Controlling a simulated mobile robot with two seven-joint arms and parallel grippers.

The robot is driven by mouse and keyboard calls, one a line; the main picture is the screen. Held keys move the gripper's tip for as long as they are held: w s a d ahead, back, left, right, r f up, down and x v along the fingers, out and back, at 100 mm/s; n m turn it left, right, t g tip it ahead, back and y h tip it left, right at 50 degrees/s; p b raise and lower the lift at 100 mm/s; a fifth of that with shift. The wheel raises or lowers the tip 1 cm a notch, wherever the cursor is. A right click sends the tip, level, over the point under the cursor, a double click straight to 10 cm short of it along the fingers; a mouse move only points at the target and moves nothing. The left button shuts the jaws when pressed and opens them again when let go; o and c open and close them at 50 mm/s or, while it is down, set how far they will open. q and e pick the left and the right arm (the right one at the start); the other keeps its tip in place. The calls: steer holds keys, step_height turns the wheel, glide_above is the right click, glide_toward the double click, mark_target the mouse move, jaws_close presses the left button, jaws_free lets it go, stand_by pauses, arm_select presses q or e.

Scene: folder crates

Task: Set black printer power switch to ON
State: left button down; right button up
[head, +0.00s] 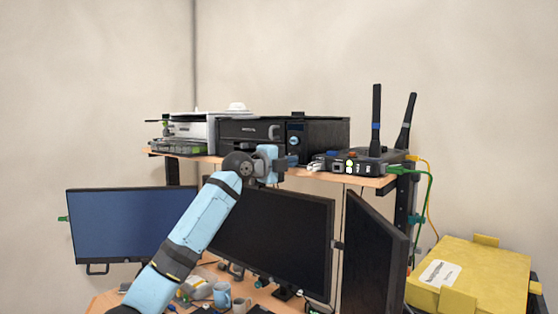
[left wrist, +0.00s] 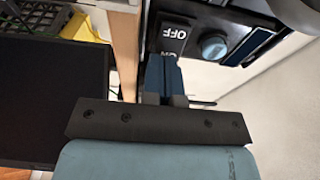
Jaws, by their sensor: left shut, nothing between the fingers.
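The black printer (head: 325,135) sits on the wooden shelf in the head view. In the left wrist view its front panel (left wrist: 195,15) fills the top, with the power switch (left wrist: 174,33) showing an upside-down OFF label. The ON label beside it is partly hidden behind my fingers, so I cannot tell the switch's position. My left gripper (head: 280,158) is shut and empty in front of the printer's lower front. In the left wrist view its closed blue fingers (left wrist: 162,72) point at the ON end; whether they touch it is unclear.
A round knob (left wrist: 213,46) sits beside the switch. A router (head: 350,164) with two antennas stands right on the shelf (head: 378,181). A white device (head: 190,128) is at left. A yellow box (head: 475,275) is at lower right.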

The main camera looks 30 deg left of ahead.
arm_select(q)
steer(key=shift+w+d, duration=0.1)
steer(key=shift+w, duration=0.1)
steer(key=n+y+p, duration=0.1)
steer(key=p, duration=0.1)
steer(key=y+p, duration=0.1)
steer(key=r+n+y+p, duration=0.1)
steer(key=y+p, duration=0.1)
steer(key=shift+w+d+n+t+p, duration=0.25)
steer(key=shift+d+n+t+p, duration=0.05)
steer(key=shift+d+t, duration=0.1)
steer(key=shift+f+b, duration=0.25)
steer(key=shift+b, duration=0.1)
